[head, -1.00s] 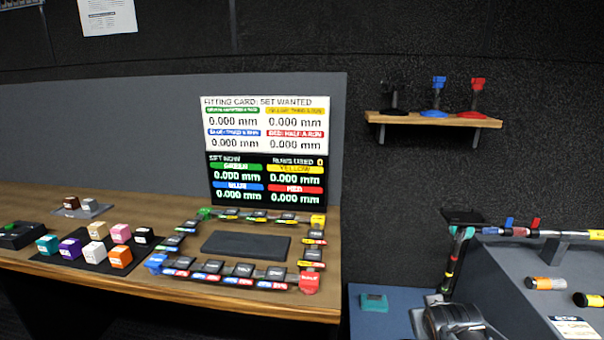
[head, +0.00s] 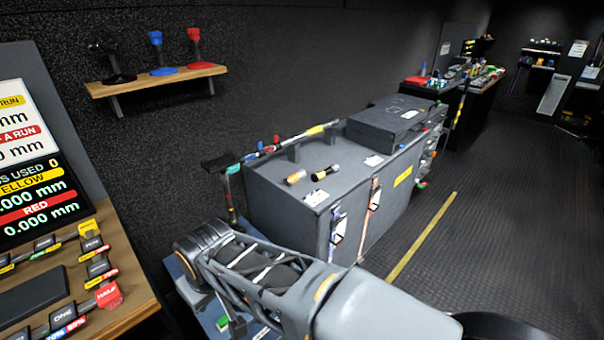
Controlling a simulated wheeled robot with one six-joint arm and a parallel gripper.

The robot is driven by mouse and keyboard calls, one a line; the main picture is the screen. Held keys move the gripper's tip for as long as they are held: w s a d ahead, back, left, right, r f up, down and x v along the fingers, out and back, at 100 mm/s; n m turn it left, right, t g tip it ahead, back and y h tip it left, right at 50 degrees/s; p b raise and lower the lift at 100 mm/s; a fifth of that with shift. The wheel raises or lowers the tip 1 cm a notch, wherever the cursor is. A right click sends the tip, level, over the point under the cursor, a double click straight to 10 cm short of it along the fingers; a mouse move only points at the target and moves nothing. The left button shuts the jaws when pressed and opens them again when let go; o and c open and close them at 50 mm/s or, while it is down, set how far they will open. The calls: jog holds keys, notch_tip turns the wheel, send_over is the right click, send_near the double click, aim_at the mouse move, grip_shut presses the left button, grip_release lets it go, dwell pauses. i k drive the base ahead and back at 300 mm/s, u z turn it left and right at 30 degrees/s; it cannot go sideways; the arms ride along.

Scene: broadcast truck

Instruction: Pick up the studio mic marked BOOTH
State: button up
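No lettering reading BOOTH can be made out, so I cannot tell which thing is the marked studio mic. Two short, thick cylinders lie on top of a grey case (head: 268,205) in the middle of the head view. One is orange with pale and dark ends (head: 295,177); the other is black with a yellow band (head: 326,170). They lie apart, beside a small white card (head: 317,197). Three stand-like items, black (head: 108,58), blue (head: 158,52) and red (head: 195,47), stand on a wall shelf. My arm crosses the foreground, but my gripper does not show.
The wooden shelf (head: 160,80) is on the back wall. A banded pole (head: 290,142) runs along the case's back edge. A flat dark box (head: 390,122) sits at its far end. A bench (head: 110,270) stands at left. The floor (head: 470,240) at right is clear.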

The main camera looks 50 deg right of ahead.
aim_at(294, 177)
jog(key=z, duration=0.5)
jog(key=k, duration=1.2)
jog(key=z, duration=1.15)
jog(key=i, duration=0.55)
jog(key=z, duration=0.65)
jog(key=i, duration=0.85)
jog(key=u, duration=0.7)
jog(key=i, duration=0.95)
jog(key=u, duration=0.9)
